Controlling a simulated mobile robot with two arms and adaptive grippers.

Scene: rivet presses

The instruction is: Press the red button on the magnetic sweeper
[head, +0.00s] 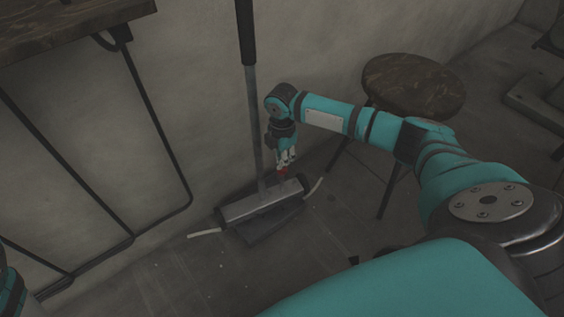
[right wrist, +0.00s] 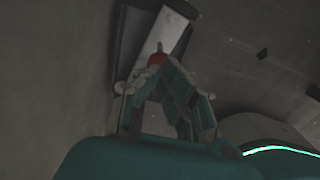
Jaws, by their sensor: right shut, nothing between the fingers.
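The sweeper's pale metal body (right wrist: 165,32) lies beyond. The fingers hold nothing. My left gripper does not show.
A round wooden stool (head: 413,86) stands right of the sweeper, behind my right arm. A wooden table (head: 60,22) with a black metal leg frame (head: 150,110) is at the left. The floor (head: 160,280) in front of the sweeper is mostly clear.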

